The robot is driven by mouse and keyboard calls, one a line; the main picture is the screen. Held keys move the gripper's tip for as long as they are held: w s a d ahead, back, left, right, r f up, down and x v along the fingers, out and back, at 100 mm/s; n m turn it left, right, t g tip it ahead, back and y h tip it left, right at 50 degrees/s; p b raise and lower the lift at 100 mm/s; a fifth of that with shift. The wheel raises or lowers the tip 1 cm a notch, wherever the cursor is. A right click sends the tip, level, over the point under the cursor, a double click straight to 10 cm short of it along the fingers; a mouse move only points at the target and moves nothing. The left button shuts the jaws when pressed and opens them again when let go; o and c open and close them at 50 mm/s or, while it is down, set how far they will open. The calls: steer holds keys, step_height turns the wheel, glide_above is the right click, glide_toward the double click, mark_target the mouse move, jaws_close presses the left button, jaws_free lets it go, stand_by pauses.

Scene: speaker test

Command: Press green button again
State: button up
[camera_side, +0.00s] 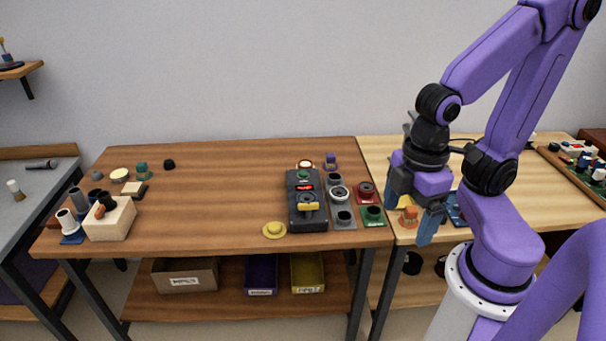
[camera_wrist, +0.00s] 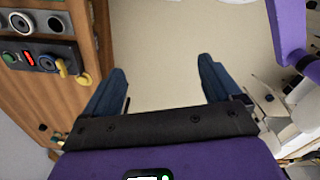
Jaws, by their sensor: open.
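A dark test box (camera_side: 308,222) stands on the right part of the brown table. It has a green button (camera_side: 304,174) at its far end, a lit red display and a yellow piece on top. In the wrist view the green button (camera_wrist: 9,57) shows at the left edge, beside the red display (camera_wrist: 28,58). My gripper (camera_side: 411,201) is open, with blue fingers, to the right of the box and apart from it. Nothing shows between the fingers in the wrist view (camera_wrist: 163,70).
Grey, red and green sockets (camera_side: 372,215) stand right of the box. A yellow round piece (camera_side: 274,230) lies to its left. Bins (camera_side: 185,275) sit on the lower shelf. The table's middle is clear.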

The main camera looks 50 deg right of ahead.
jaws_close()
stand_by(1.8)
